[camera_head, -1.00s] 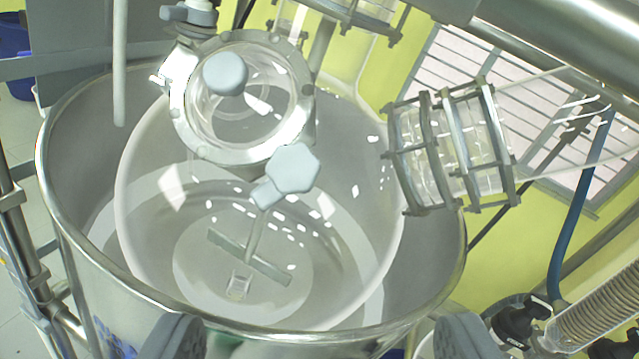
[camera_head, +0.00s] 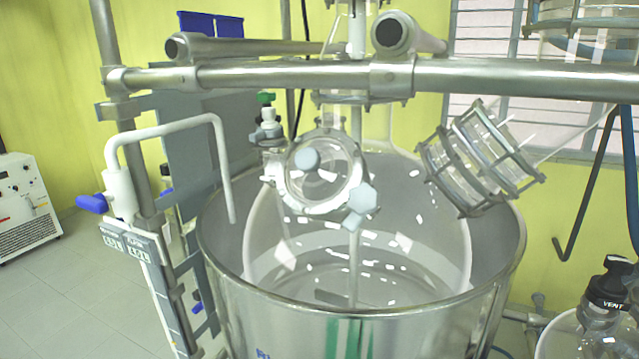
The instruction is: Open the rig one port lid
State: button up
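The round port lid (camera_head: 322,192) is a clear glass disc in a metal ring clamp, on the glass vessel inside the steel pot (camera_head: 370,325). It looks shut. A grey round knob (camera_head: 305,160) sits on the lid. A grey faceted clamp knob (camera_head: 363,198) is at the ring's lower right, and a hinge-like fitting is at its left. My gripper is out of view, so its state does not show.
A steel crossbar (camera_head: 270,75) runs across above the vessel. A bent white pipe (camera_head: 220,150) hangs over the pot's left rim. A clamped glass flange (camera_head: 480,160) juts out at right. Open floor lies at left.

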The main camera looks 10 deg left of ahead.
aim_at(308, 160)
jog(key=z, duration=2.4)
jog(key=k, duration=0.85)
jog(key=u, duration=1.45)
jog(key=i, duration=1)
jog(key=z, duration=0.1)
